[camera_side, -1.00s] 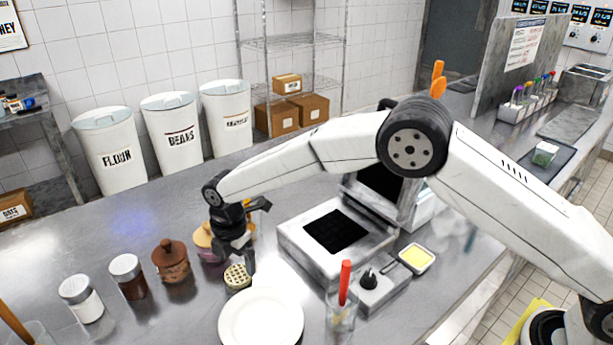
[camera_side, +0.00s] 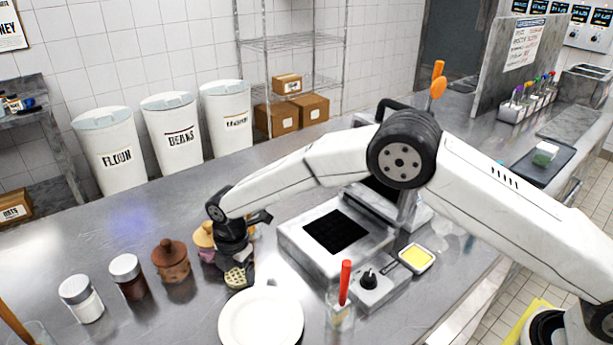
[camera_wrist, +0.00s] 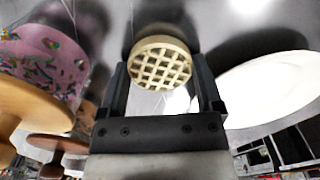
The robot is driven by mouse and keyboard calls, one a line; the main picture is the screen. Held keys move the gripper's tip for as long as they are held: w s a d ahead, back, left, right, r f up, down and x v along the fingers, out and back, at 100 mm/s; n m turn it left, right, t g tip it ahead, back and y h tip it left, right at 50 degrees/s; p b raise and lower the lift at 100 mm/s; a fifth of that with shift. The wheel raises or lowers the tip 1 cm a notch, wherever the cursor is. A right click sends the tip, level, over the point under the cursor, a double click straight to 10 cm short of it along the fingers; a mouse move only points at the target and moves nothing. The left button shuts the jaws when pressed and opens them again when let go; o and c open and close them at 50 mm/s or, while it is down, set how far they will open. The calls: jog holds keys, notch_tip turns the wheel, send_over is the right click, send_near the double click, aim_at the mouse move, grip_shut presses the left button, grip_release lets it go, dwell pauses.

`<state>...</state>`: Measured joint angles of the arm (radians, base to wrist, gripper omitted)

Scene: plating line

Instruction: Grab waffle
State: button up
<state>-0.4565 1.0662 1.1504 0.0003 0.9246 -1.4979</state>
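The waffle (camera_side: 239,277) is small, round and pale golden with a grid top. It sits on the steel counter just behind the white plate (camera_side: 261,322). My gripper (camera_side: 238,265) is low over the waffle and partly hides it in the side view. In the wrist view, the waffle (camera_wrist: 160,66) lies between the two dark fingers of my gripper (camera_wrist: 161,72). The fingers are apart, with a narrow gap on each side of the waffle.
The plate (camera_wrist: 270,90) is close to the right finger in the wrist view. A pink sprinkled item (camera_wrist: 45,60) is at left. A brown lidded pot (camera_side: 171,262) and two jars stand left of my gripper.

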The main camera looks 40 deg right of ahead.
aim_at(238, 273)
jog(key=shift+r, duration=0.15)
jog(key=shift+r, duration=1.55)
jog(key=s+d+r, duration=0.5)
jog(key=s+r, duration=0.4)
jog(key=s, duration=0.4)
jog(key=shift+d+r, duration=0.15)
jog(key=shift+r, duration=0.2)
